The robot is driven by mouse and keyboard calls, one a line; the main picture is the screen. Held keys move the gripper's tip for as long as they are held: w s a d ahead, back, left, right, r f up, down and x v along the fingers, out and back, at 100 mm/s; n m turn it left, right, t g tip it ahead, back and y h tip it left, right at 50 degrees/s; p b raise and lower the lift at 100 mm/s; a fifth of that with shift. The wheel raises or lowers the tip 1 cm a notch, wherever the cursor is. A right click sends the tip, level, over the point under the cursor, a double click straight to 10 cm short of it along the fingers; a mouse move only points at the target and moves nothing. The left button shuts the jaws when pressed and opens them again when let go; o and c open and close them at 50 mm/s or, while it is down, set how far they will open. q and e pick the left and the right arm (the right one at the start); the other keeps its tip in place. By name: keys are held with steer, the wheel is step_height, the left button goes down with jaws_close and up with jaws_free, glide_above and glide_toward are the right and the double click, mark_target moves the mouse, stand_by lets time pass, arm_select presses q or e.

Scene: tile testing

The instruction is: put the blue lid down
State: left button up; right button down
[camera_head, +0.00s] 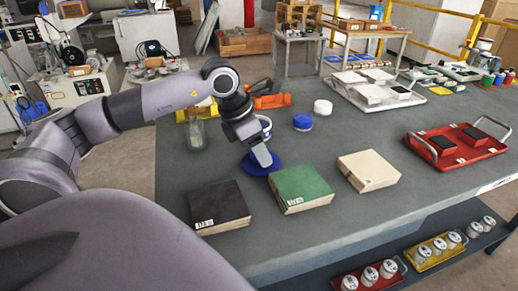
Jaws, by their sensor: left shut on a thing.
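The blue lid (250,167) is a dark blue disc near the middle of the grey table, just behind the black and green tiles. My left gripper (263,160) reaches down over it from the left and is shut on it, covering part of its top. I cannot tell whether the lid touches the table top or is held just above it. My right gripper is not in view.
Black (218,206), green (301,188) and cream (368,170) tiles stand along the near edge. A red tray (458,145) is at right.

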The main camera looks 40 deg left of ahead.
arm_select(q)
steer(key=shift+f, duration=0.15)
steer(key=o, duration=1)
steer(key=shift+r, duration=0.25)
steer(key=v, duration=1.2)
steer(key=shift+f, duration=0.15)
